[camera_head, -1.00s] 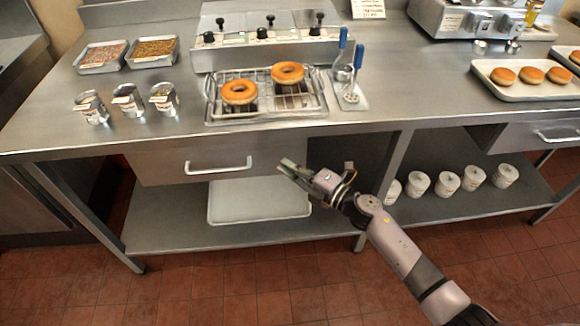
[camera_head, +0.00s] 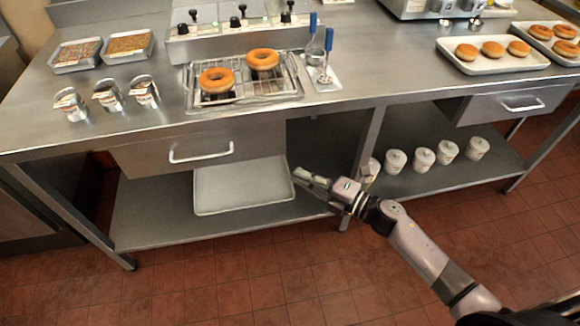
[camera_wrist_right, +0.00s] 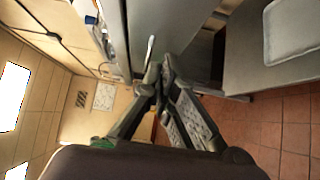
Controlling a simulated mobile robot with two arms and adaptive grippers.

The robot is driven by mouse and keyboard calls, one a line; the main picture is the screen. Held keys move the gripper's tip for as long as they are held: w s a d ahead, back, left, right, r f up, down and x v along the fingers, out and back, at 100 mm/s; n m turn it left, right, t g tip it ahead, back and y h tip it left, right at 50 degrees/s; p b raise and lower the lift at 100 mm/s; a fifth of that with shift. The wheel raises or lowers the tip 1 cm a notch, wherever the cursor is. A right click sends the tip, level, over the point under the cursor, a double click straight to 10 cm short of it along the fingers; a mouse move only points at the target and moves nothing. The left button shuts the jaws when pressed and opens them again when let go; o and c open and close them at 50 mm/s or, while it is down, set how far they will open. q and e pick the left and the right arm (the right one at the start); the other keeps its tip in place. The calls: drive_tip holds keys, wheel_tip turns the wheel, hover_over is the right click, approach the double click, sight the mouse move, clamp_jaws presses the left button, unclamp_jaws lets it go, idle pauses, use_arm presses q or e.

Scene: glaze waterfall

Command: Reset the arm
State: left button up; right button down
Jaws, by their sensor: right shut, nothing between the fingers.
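My right gripper (camera_head: 300,175) is shut and empty in the head view. It hangs in front of the steel counter, below the tabletop's front edge and near the right end of a pale tray on the lower shelf. In the right wrist view its fingertips (camera_wrist_right: 158,82) meet with nothing between them. My right arm comes in from the lower right. My left gripper is not in view.
The steel counter (camera_head: 360,75) holds a wire rack (camera_head: 240,98) with two glazed doughnuts, several metal cups, two topping trays and a doughnut tray (camera_head: 486,69). The pale tray (camera_head: 240,185) and several white tubs (camera_head: 424,160) sit below. The red floor (camera_head: 250,265) in front is clear.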

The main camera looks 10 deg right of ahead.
drive_tip(key=s+d+f+m+g+h+p, duration=0.1)
drive_tip(key=s+d+f+m+h, duration=0.35)
drive_tip(key=f, duration=0.55)
drive_tip(key=s+d+f+m+h, duration=0.3)
drive_tip(key=f+m, duration=0.3)
drive_tip(key=f, duration=0.3)
drive_tip(key=s+d+f+m+g+h+p, duration=0.1)
drive_tip(key=s+d+f+m+h, duration=0.3)
drive_tip(key=f, duration=0.6)
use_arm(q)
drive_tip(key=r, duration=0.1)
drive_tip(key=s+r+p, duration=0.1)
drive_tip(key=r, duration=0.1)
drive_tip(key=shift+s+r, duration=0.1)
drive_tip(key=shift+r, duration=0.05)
use_arm(e)
drive_tip(key=s+f+m+g, duration=0.3)
drive_tip(key=s+f, duration=0.2)
drive_tip(key=s, duration=0.6)
drive_tip(key=s+a+f+m+g+h, duration=0.1)
drive_tip(key=s+f+m+g, duration=0.2)
drive_tip(key=s, duration=0.8)
drive_tip(key=s+f+m+g, duration=0.3)
drive_tip(key=s+f, duration=0.5)
drive_tip(key=s, duration=0.3)
drive_tip(key=shift+a+m+g, duration=0.4)
drive_tip(key=shift+m, duration=0.15)
